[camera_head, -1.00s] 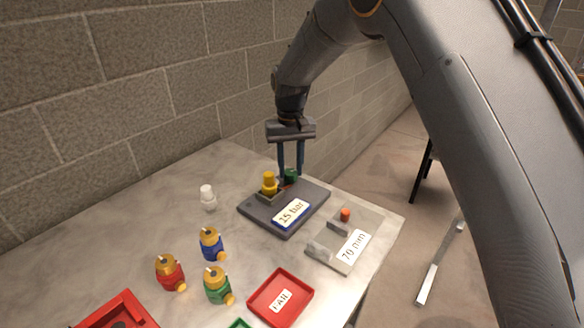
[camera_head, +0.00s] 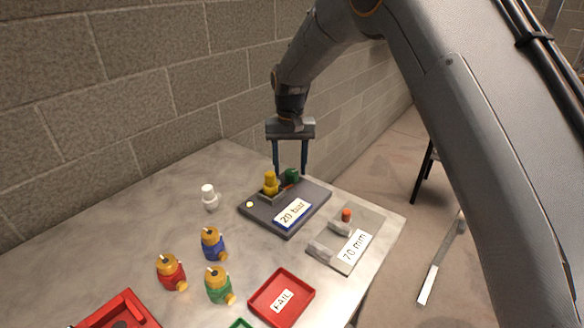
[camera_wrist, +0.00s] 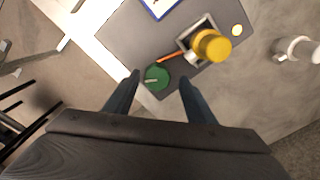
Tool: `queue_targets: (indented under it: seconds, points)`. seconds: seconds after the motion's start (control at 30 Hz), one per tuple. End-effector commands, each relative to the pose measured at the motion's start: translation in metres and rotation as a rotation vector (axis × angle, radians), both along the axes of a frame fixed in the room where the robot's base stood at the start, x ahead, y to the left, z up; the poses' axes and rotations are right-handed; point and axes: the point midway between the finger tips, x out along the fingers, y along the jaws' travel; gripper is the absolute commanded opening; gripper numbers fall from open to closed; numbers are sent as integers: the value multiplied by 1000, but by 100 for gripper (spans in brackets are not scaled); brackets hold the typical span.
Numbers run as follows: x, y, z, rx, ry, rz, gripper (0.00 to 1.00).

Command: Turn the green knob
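The green knob (camera_head: 291,176) stands at the back of a dark grey test plate (camera_head: 262,215), beside a yellow-topped piece (camera_head: 270,184) in a small holder. The plate's label (camera_head: 293,214) reads 20 bar. My gripper (camera_head: 290,172) is open above the knob, one finger on each side of it in the head view. In the wrist view the green knob (camera_wrist: 156,77) lies between and just beyond the two spread fingertips (camera_wrist: 160,75), with an orange strip beside it. I see no clear contact between fingers and knob.
A light plate (camera_head: 375,222) marked 70 mm lies to the right. Red, blue and green valves (camera_head: 212,243), a white piece (camera_head: 209,198) and a red FAIL tray (camera_head: 308,293) stand in front and left. A block wall rises behind.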

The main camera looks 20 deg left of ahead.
Motion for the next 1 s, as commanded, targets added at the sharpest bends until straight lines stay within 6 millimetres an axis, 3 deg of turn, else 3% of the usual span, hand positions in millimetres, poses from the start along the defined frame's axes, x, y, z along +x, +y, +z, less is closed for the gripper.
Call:
queue_targets:
  seconds: [0.37,0.73,1.0]
  points:
    - [0,-3,4,-4,3,-2,50]
    - [0,-3,59,-3,1,-2,50]
    - [-1,-3,77,-3,3,-2,50]
